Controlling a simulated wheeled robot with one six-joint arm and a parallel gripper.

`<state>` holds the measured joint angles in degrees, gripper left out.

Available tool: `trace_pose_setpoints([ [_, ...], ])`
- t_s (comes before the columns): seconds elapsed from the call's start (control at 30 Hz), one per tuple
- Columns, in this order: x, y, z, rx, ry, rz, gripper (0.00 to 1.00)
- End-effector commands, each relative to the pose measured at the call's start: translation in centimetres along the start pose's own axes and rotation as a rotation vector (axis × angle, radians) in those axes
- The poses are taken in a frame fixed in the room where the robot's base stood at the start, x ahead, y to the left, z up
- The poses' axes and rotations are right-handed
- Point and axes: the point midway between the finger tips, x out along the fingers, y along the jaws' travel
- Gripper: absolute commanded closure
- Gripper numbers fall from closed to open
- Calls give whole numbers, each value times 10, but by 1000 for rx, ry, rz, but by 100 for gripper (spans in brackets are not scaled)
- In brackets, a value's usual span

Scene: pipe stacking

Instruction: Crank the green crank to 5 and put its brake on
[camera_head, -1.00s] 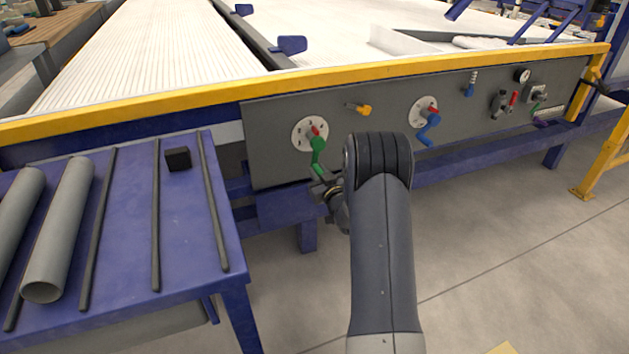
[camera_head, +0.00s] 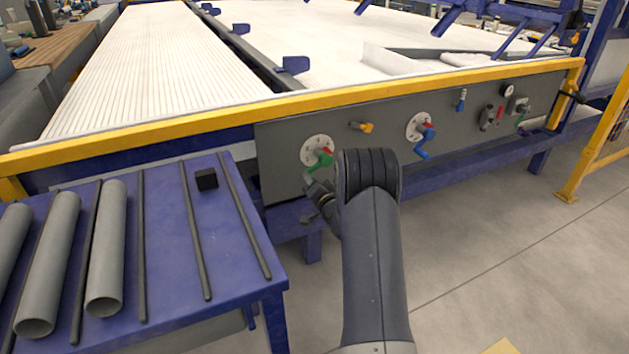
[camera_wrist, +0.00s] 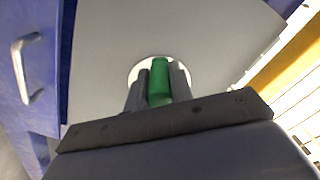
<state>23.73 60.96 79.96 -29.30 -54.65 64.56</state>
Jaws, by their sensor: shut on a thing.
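The green crank (camera_head: 321,158) sits on a round white dial plate (camera_head: 308,148) on the grey panel, with a red part (camera_head: 329,151) beside its hub. In the head view the crank's arm runs down and to the left. My gripper (camera_head: 312,182) is at the low end of the crank, partly behind my arm. In the wrist view the green crank handle (camera_wrist: 159,80) stands between both fingers of my gripper (camera_wrist: 158,88), which are shut on it. The dial's numbers are too small to read.
A blue crank (camera_head: 424,140) with its own dial is to the right on the same panel (camera_head: 385,140). A yellow lever (camera_head: 363,127) is between them. A blue table (camera_head: 240,275) with grey pipes (camera_head: 107,250) and a black block (camera_head: 206,179) stands at left.

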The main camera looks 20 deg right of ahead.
Motion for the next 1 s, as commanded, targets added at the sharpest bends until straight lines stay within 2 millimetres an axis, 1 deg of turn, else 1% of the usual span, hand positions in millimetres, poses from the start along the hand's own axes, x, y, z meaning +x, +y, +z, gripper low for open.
trace_pose_setpoints([
  [0.03, 0, -7, -4, 44, 0, -1, 100],
  [0.1, 0, -12, -6, 111, 0, -2, 100],
  [0.5, 0, -35, -23, 490, 1, -2, 100],
  [0.8, 0, -45, -38, 746, 1, -2, 100],
  [1.0, 0, -48, -46, 870, 2, -2, 100],
])
